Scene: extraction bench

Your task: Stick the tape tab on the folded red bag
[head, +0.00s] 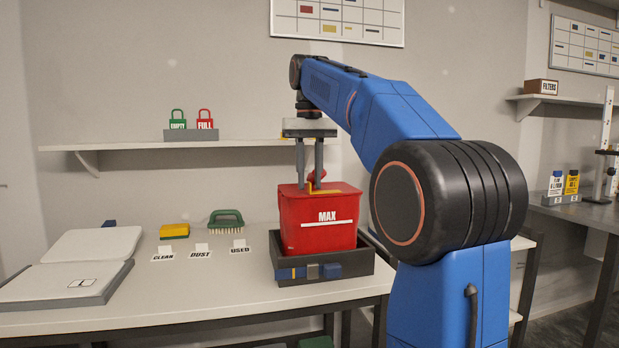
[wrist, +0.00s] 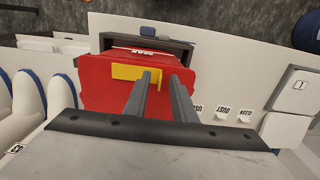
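The red bag (head: 318,238), marked MAX with a white line, stands in a dark tray on the bench. Its top looks flat and folded, and a small red piece (head: 317,175) rises from it. The yellow tape tab (head: 324,191) lies at the bag's top; in the wrist view the tab (wrist: 127,72) is a flat strip with a raised end. My gripper (head: 310,184) points down over the bag top. Its two fingers are apart, with the tab's raised end between or just beside their tips. Contact with the tab cannot be made out.
The dark tray (head: 345,268) has blue and yellow pieces on its front. A yellow sponge (head: 174,231), a green brush (head: 226,218) and a grey-white flat case (head: 72,268) are to the left. A shelf (head: 110,146) with green and red tags runs behind.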

